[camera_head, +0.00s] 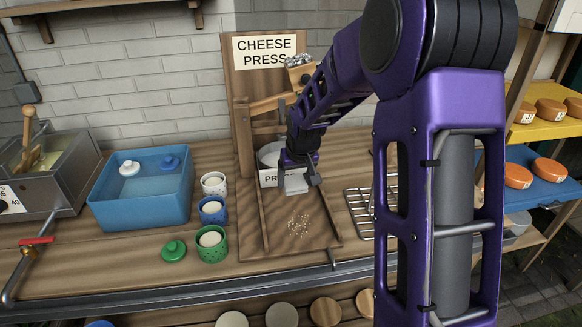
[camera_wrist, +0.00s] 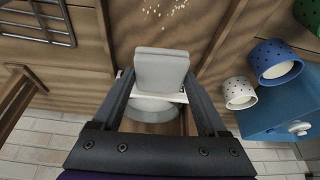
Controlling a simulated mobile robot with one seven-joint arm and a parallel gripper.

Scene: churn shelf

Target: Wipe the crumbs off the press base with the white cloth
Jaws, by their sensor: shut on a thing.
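The white cloth (camera_head: 296,187) is a small folded pad, and it also shows in the wrist view (camera_wrist: 162,68). My gripper (camera_head: 298,178) is shut on it, with one finger on each side in the wrist view (camera_wrist: 160,84). The press base (camera_head: 280,248) is a wooden board with raised side rails under the cheese press. Pale crumbs (camera_head: 299,222) lie scattered on its front half, and they show at the top of the wrist view (camera_wrist: 164,8). The cloth is behind the crumbs, apart from them. I cannot tell whether it touches the base.
A round white vessel (camera_head: 269,155) and a label plate stand behind the gripper. White, blue and green moulds (camera_head: 211,210) and a blue tub (camera_head: 140,205) are to the left. A green lid (camera_head: 173,251) lies in front. A wire rack (camera_head: 359,212) is to the right, partly behind my arm.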

